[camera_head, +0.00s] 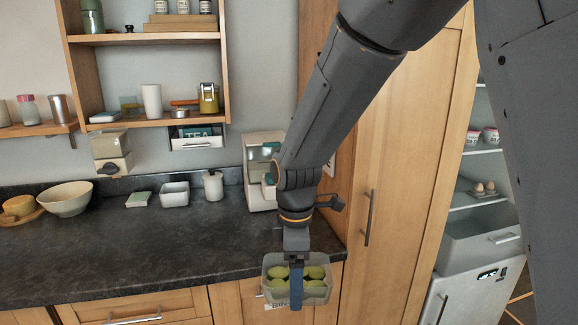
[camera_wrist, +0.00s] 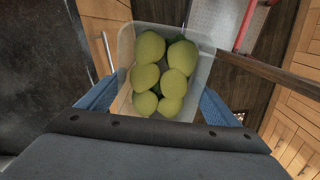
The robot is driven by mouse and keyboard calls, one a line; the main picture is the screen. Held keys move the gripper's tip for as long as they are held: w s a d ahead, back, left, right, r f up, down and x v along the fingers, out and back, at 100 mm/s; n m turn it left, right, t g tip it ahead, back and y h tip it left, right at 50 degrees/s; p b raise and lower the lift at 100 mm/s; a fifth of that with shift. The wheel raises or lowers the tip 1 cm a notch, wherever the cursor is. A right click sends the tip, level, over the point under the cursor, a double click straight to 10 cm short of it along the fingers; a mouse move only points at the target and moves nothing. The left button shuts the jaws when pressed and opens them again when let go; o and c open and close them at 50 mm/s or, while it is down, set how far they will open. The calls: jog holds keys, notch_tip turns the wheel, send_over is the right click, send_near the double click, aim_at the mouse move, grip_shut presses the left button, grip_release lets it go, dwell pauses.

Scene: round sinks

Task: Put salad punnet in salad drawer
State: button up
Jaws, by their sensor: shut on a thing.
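My gripper (camera_head: 296,284) has blue fingers and is shut on the salad punnet (camera_head: 320,291). The punnet is a clear, open-topped tub holding several round green items, with a pale label on its front. It hangs in the air in front of the counter's front edge. In the wrist view the punnet (camera_wrist: 203,58) sits between the two blue fingers, roughly level. The salad drawer (camera_head: 478,243) appears to be the grey drawer with a handle, low in the open fridge at the right.
The tall wooden cabinet (camera_head: 400,150) stands between the punnet and the fridge. Fridge shelves above the drawer hold eggs (camera_head: 484,187) and small pots (camera_head: 481,136). The dark worktop (camera_head: 150,245) has clear room at its front; a bowl (camera_head: 66,199) stands at left.

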jog(key=w+d+f+m, duration=0.2)
jog(key=d+f+m, duration=0.7)
jog(key=f, duration=0.1)
jog(key=w+d+f+m, duration=0.3)
jog(key=d+f+m, duration=0.6)
jog(key=f, duration=0.2)
jog(key=shift+d+b, duration=0.2)
jog(key=shift+b, duration=0.25)
jog(key=shift+w+a, duration=0.1)
jog(key=shift+a, duration=0.05)
